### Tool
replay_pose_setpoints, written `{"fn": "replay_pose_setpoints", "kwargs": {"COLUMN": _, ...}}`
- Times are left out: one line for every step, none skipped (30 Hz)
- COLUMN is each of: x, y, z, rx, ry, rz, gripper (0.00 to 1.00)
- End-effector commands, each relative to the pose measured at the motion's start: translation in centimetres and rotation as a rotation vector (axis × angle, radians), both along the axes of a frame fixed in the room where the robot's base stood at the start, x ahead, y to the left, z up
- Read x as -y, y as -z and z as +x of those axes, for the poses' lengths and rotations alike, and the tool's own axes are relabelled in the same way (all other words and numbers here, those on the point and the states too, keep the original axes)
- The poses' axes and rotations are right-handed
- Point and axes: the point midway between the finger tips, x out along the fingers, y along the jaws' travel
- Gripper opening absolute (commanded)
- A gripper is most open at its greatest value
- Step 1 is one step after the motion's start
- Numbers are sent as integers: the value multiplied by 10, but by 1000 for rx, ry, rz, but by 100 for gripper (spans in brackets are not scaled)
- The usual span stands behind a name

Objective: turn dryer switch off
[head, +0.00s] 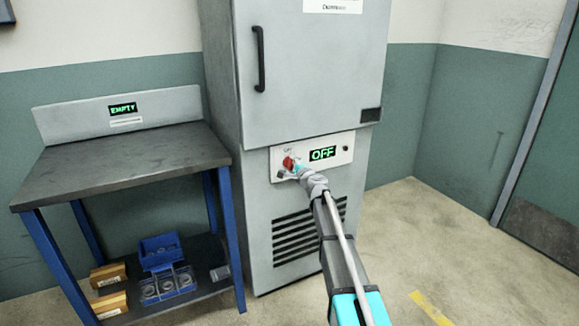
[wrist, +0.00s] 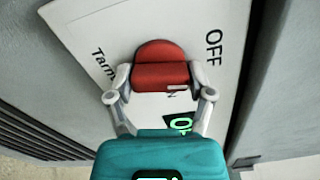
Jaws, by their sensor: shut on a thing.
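The dryer (head: 285,85) is a tall grey cabinet with its door closed. Its white control panel (head: 335,150) carries a red switch (head: 288,162) and a display (head: 322,153) reading OFF in green. In the wrist view the red switch knob (wrist: 160,72) sits between the two fingers of my gripper (wrist: 160,90), which is shut on it. An "OFF" label (wrist: 213,48) is printed on the panel to the upper right of the knob. In the head view my gripper (head: 298,169) reaches the panel and partly covers the switch.
A workbench (head: 130,157) with blue legs stands left of the dryer, with a sign (head: 123,108) reading EMPTY. Its lower shelf holds blue bins (head: 160,252) and cardboard boxes (head: 108,275). The floor right of the dryer is clear up to a door (head: 550,170).

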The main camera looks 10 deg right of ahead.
Motion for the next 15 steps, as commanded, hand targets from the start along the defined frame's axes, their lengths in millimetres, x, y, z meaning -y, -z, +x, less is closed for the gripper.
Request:
{"fn": "replay_pose_setpoints", "kwargs": {"x": -3, "y": 0, "z": -1, "rx": 11, "ry": -7, "rz": -35, "gripper": 21}}
{"fn": "replay_pose_setpoints", "kwargs": {"x": -3, "y": 0, "z": -1, "rx": 18, "ry": -7, "rz": -56, "gripper": 21}}
{"fn": "replay_pose_setpoints", "kwargs": {"x": -3, "y": 0, "z": -1, "rx": 26, "ry": -7, "rz": -82, "gripper": 21}}
{"fn": "replay_pose_setpoints", "kwargs": {"x": -3, "y": 0, "z": -1, "rx": 32, "ry": -7, "rz": -100, "gripper": 21}}
{"fn": "replay_pose_setpoints", "kwargs": {"x": -3, "y": 0, "z": -1, "rx": 38, "ry": -7, "rz": -118, "gripper": 21}}
{"fn": "replay_pose_setpoints", "kwargs": {"x": -3, "y": 0, "z": -1, "rx": 45, "ry": -7, "rz": -139, "gripper": 21}}
{"fn": "replay_pose_setpoints", "kwargs": {"x": -4, "y": 0, "z": -1, "rx": 49, "ry": -7, "rz": -152, "gripper": 21}}
{"fn": "replay_pose_setpoints", "kwargs": {"x": -4, "y": 0, "z": -1, "rx": 54, "ry": -7, "rz": -165, "gripper": 21}}
{"fn": "replay_pose_setpoints", "kwargs": {"x": -4, "y": 0, "z": -1, "rx": 59, "ry": -7, "rz": -181, "gripper": 21}}
{"fn": "replay_pose_setpoints", "kwargs": {"x": -4, "y": 0, "z": -1, "rx": 62, "ry": -7, "rz": -190, "gripper": 21}}
{"fn": "replay_pose_setpoints", "kwargs": {"x": -4, "y": 0, "z": -1, "rx": 65, "ry": -7, "rz": -200, "gripper": 21}}
{"fn": "replay_pose_setpoints", "kwargs": {"x": -4, "y": 0, "z": -1, "rx": 68, "ry": -7, "rz": -208, "gripper": 21}}
{"fn": "replay_pose_setpoints", "kwargs": {"x": -4, "y": 0, "z": -1, "rx": 70, "ry": -7, "rz": -214, "gripper": 21}}
{"fn": "replay_pose_setpoints", "kwargs": {"x": -4, "y": 0, "z": -2, "rx": 72, "ry": -8, "rz": -219, "gripper": 21}}
{"fn": "replay_pose_setpoints", "kwargs": {"x": -4, "y": 0, "z": -2, "rx": 74, "ry": -8, "rz": -224, "gripper": 21}}
